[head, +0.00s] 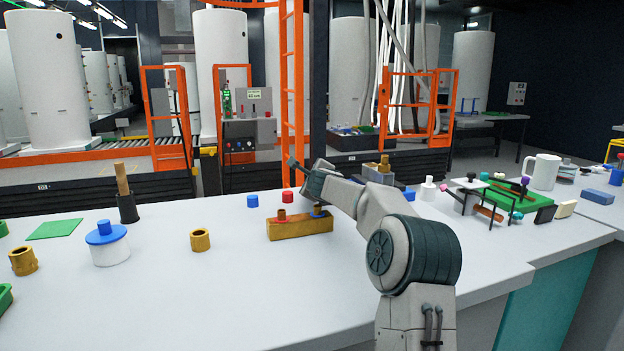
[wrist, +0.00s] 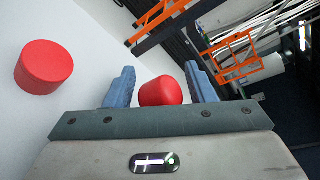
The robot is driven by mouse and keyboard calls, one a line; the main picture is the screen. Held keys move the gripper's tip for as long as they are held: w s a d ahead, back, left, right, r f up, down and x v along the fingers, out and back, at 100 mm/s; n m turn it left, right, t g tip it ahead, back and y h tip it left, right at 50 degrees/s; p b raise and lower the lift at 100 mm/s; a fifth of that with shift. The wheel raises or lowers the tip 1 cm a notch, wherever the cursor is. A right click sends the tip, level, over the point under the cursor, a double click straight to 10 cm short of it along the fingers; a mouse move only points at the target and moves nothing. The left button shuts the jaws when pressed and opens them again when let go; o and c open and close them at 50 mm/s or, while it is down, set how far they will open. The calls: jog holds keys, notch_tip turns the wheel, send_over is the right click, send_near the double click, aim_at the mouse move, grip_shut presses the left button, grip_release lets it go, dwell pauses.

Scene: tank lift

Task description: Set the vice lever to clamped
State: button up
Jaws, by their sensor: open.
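My gripper (wrist: 159,75) is open in the wrist view, with one blue-grey finger on each side of a rounded red knob (wrist: 160,92). Gaps show between the knob and both fingers. I cannot tell for sure whether this knob is the end of the vice lever; no lever shaft or vice jaws can be made out. In the head view my gripper (head: 298,166) is above the back part of the bench, beyond a brass block (head: 300,228). The red knob does not show there, and my arm covers part of the area.
A red cylinder (head: 288,197) stands on the bench (head: 180,290); a red cylinder (wrist: 44,67) also shows left of my fingers. Near it are a blue cylinder (head: 252,201) and a brass ring (head: 200,240). A green tray (head: 515,199) and white mug (head: 542,172) stand right.

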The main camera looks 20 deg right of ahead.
jog(key=shift+s, duration=0.15)
jog(key=shift+b+v, duration=1.15)
jog(key=shift+v, duration=2.5)
